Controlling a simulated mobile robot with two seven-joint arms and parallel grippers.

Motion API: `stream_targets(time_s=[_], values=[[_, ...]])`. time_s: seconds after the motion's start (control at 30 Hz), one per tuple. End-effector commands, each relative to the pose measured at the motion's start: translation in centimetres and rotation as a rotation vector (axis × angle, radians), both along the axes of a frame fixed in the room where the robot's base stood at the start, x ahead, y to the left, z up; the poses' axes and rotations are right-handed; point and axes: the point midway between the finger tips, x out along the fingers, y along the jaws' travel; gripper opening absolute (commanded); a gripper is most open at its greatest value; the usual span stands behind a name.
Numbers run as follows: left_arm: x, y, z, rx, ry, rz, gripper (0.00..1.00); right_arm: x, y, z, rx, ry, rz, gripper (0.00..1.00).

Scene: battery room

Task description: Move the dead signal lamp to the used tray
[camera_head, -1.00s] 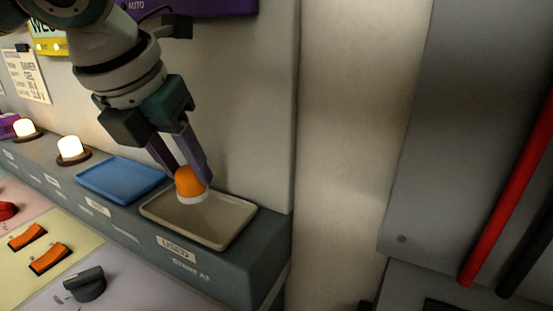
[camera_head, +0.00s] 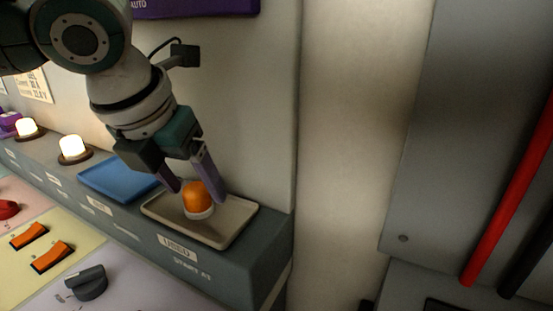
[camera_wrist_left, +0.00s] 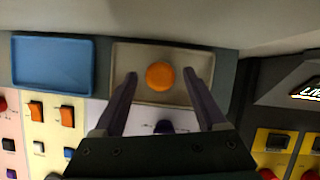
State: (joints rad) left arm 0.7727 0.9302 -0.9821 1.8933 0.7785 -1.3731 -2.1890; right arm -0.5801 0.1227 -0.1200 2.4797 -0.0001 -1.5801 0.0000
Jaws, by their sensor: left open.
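The dead signal lamp (camera_head: 197,197), an orange dome on a white base, stands upright in the used tray (camera_head: 228,236), a beige shallow tray labelled USED. In the left wrist view the lamp (camera_wrist_left: 160,75) is inside the beige tray (camera_wrist_left: 205,62). My left gripper (camera_head: 197,193) is open, with one finger on each side of the lamp. In the wrist view gaps show between the lamp and both fingers (camera_wrist_left: 160,78). My right gripper is not in view.
A blue tray (camera_head: 112,177) lies empty left of the used tray. Two lit white lamps (camera_head: 73,148) stand farther left on the ledge. A panel with orange switches (camera_head: 50,256) and a dark knob (camera_head: 86,283) is in front. The wall rises behind.

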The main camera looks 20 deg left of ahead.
Motion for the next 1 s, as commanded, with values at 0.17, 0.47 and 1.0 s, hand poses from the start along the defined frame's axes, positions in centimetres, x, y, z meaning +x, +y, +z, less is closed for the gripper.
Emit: stream_targets(time_s=[0.17,0.47,1.0], values=[[-0.1,0.0,0.6,0.001,-0.002,-0.001,0.74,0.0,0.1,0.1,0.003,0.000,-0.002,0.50],[-2.5,-0.3,6.3,0.002,-0.006,-0.001,0.74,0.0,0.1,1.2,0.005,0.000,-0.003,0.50],[-5.5,-4.4,8.4,-0.170,-0.004,0.167,0.74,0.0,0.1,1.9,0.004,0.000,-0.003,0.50]])
